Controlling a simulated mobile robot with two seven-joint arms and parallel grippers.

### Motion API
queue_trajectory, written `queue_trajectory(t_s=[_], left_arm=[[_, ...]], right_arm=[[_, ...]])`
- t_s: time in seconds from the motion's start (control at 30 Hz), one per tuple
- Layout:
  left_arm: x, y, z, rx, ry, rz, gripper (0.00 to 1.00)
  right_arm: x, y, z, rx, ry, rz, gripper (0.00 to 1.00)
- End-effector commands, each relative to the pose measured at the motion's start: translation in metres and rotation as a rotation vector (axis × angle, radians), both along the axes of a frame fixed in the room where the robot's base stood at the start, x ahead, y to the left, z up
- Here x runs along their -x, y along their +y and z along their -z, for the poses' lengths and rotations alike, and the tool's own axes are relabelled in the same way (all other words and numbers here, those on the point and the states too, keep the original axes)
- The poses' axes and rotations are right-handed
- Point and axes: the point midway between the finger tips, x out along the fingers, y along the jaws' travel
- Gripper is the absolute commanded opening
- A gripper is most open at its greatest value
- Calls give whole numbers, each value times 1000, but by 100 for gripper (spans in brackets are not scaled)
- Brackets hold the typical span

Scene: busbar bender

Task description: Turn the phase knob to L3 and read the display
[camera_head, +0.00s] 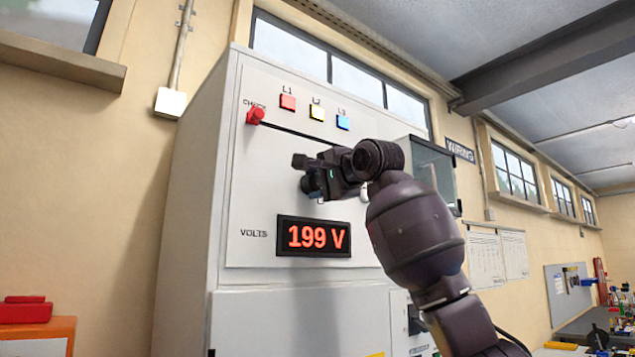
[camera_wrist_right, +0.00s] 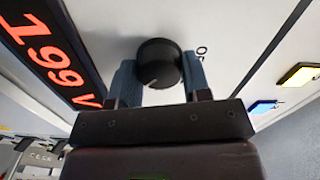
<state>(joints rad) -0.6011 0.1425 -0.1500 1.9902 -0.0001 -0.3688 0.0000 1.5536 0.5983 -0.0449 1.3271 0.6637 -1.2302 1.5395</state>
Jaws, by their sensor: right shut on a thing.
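The display (camera_head: 313,237) on the grey cabinet reads 199 V in red digits, beside the label VOLTS. It also shows at the left of the right wrist view (camera_wrist_right: 55,50). My right gripper (camera_head: 308,177) is at the panel above the display. In the wrist view its fingers (camera_wrist_right: 158,80) are on both sides of the round black phase knob (camera_wrist_right: 158,62), shut on it. The knob's pointer and most of its markings are hidden or unclear. My left gripper is not in view.
Red L1 (camera_head: 287,102), yellow L2 (camera_head: 317,112) and blue L3 (camera_head: 343,122) squares sit above the knob on the cabinet (camera_head: 185,220). A red knob (camera_head: 255,116) labelled CHECK is at upper left. An orange box (camera_head: 38,335) stands at lower left.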

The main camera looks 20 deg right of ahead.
Motion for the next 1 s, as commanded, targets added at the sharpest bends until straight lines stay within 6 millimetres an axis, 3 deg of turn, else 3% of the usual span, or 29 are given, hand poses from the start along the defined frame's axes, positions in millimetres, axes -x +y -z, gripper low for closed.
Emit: queue_trajectory(t_s=[0.47, 0.5, 0.63, 1.0], left_arm=[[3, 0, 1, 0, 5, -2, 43], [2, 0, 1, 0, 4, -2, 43], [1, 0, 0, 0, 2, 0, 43], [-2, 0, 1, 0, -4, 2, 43]], right_arm=[[0, -1, 0, -14, 5, 1, 20], [0, -1, 0, -14, 5, 1, 50], [0, -1, 0, -13, 5, 0, 69], [5, -2, 0, -12, 2, 0, 69]])
